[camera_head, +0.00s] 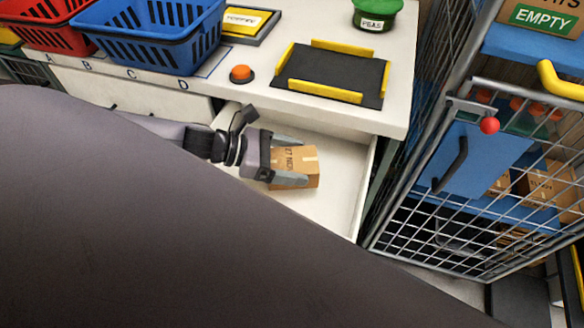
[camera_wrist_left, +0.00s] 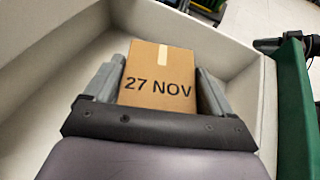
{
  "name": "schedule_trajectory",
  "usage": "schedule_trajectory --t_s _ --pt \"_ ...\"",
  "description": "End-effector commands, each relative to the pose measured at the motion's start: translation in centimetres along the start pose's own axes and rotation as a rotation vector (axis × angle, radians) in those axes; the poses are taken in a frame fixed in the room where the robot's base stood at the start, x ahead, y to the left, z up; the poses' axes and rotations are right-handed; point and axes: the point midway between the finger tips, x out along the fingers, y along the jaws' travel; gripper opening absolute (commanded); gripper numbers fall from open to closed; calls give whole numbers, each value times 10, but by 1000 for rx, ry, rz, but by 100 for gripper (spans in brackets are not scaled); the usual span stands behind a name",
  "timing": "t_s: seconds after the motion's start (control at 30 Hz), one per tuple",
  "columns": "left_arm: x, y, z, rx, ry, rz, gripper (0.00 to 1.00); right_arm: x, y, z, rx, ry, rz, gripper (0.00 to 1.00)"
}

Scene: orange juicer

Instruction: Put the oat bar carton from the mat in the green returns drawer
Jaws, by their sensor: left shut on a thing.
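The oat bar carton (camera_head: 303,165) is a small brown box with a pale tape strip. In the left wrist view the carton (camera_wrist_left: 158,82) shows the print "27 NOV". My left gripper (camera_head: 290,162) is shut on the carton, one finger on each side. It holds the carton inside or just over the open drawer (camera_head: 342,160), whose inside is white. A green front panel (camera_wrist_left: 297,105) of the drawer shows at the right of the left wrist view. Whether the carton touches the drawer floor I cannot tell. My right gripper is not in view.
The black mat (camera_head: 372,75) with yellow edge strips lies empty on the white counter. An orange button (camera_head: 241,74), a blue basket (camera_head: 150,35), a red basket (camera_head: 50,25) and a green tub (camera_head: 376,14) are also there. A wire cage cart (camera_head: 470,200) stands right of the drawer.

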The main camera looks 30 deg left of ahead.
Motion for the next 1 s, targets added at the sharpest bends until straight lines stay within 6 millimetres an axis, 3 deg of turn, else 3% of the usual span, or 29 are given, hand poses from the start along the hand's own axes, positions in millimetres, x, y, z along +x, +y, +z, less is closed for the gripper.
schedule_trajectory --t_s 0.43,0.9,0.93,0.97,1.0 --pt "20 0 -46 -1 -2 0 46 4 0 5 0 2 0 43" --pt "23 0 -56 0 -2 0 46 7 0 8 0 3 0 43" --pt "23 0 -55 -1 0 0 94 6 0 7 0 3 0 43" --pt "22 0 -54 -1 0 0 100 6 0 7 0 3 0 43" --pt "22 0 -54 0 0 0 100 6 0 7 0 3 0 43"
